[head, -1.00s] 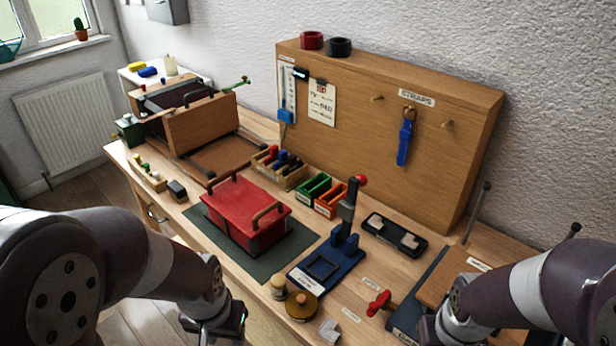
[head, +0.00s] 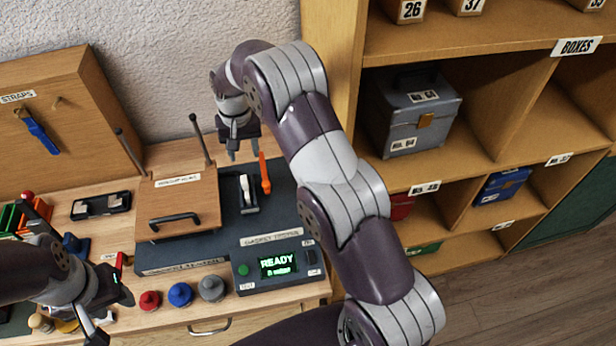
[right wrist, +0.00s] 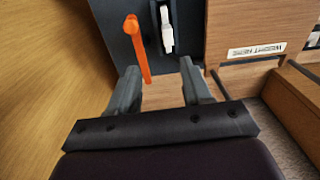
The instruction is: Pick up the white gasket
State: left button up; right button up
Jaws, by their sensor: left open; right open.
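A small white piece (head: 245,192) sits in a dark holder on the dark mat at the back of the bench. It also shows in the right wrist view (right wrist: 166,30); its shape does not clearly tell whether it is the white gasket. An orange tool (head: 264,173) lies just to its right in the head view. My right gripper (head: 243,154) is open and empty, pointing down behind the white piece and the orange tool. In the right wrist view its open fingers (right wrist: 158,78) stand short of both. My left gripper (head: 114,312) is open at the lower left.
A wooden lidded box (head: 185,206) with a handle and upright rods stands left of the white piece. A grey tester (head: 278,264) reading READY sits in front, with red, blue (head: 180,294) and grey knobs beside it. A shelf unit (head: 335,60) rises at the right.

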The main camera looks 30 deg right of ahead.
jog(key=p, duration=0.2)
send_over(244, 180)
jog(key=a, duration=0.2)
jog(key=shift+g, duration=0.3)
jog(key=f, duration=0.6)
jog(key=shift+s+d+f, duration=0.1)
jog(key=shift+d+f, duration=0.1)
jog(key=d+f+p, duration=0.2)
jog(key=f, duration=0.1)
jog(key=shift+p, duration=0.4)
notch_tip(244, 180, down, 3)
jog(key=shift+a+r+p, duration=0.1)
jog(key=shift+a+p, duration=0.05)
jog(key=shift+p, duration=0.2)
jog(key=shift+w+a+f, duration=0.2)
jog(key=shift+w+f, duration=0.05)
jog(key=shift+s+d, duration=0.1)
jog(key=shift+d, duration=0.15)
grip_shut()
pick_arm(q)
jog(key=r, duration=0.1)
jog(key=a+r, duration=0.1)
jog(key=r, duration=0.1)
jog(key=a+r, duration=0.1)
jog(key=r, duration=0.1)
jog(key=shift+w+a, duration=0.1)
jog(key=shift+w, duration=0.05)
pick_arm(e)
jog(key=shift+a, duration=0.1)
